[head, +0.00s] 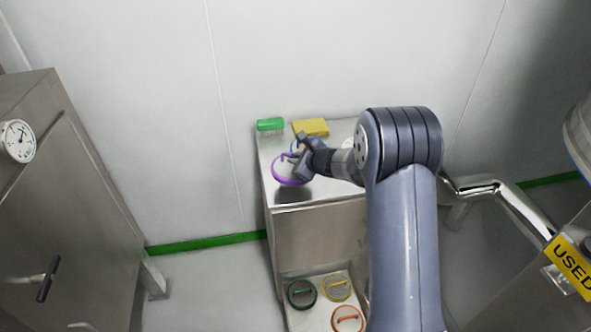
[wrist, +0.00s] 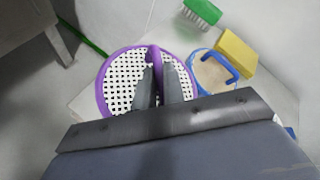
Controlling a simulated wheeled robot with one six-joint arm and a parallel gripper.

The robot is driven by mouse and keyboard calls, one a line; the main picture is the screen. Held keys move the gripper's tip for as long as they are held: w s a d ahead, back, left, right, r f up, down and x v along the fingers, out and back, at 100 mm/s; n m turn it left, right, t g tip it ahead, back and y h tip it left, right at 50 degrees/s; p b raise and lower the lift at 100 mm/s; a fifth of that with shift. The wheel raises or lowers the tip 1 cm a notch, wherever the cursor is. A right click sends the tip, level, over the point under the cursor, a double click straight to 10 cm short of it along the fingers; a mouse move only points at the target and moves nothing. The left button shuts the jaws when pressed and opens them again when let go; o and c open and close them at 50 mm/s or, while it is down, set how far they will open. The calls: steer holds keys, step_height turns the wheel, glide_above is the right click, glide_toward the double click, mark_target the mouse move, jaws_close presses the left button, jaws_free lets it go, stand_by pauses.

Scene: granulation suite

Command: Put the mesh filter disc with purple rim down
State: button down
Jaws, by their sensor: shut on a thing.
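The mesh filter disc with purple rim (head: 283,181) is at my gripper, above the left part of the steel cabinet top. In the wrist view the disc (wrist: 121,86) shows a white perforated face and a purple handle across it. My gripper (head: 301,160) is shut on that handle; its two fingers (wrist: 158,84) stand on either side of it in the wrist view. A dark shadow lies on the top below the disc. The fingers hide part of the mesh, and I cannot tell the exact gap to the surface.
A blue-rimmed disc (wrist: 212,72) lies right beside the purple one. A green brush (head: 270,126) and a yellow sponge (head: 311,127) are at the back. Green (head: 301,294), yellow (head: 337,287) and orange (head: 347,319) discs lie on a lower shelf. The cabinet top's front left (head: 290,194) is clear.

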steer(key=shift+f, duration=2.75)
steer(key=shift+f+b, duration=0.15)
steer(key=shift+b, duration=0.2)
steer(key=c, duration=1.5)
jaws_free()
steer(key=shift+r+p, duration=0.25)
steer(key=shift+p, duration=0.05)
steer(key=b+v, duration=0.1)
steer(key=v, duration=1.1)
steer(key=shift+b, duration=0.4)
steer(key=shift+f, duration=0.2)
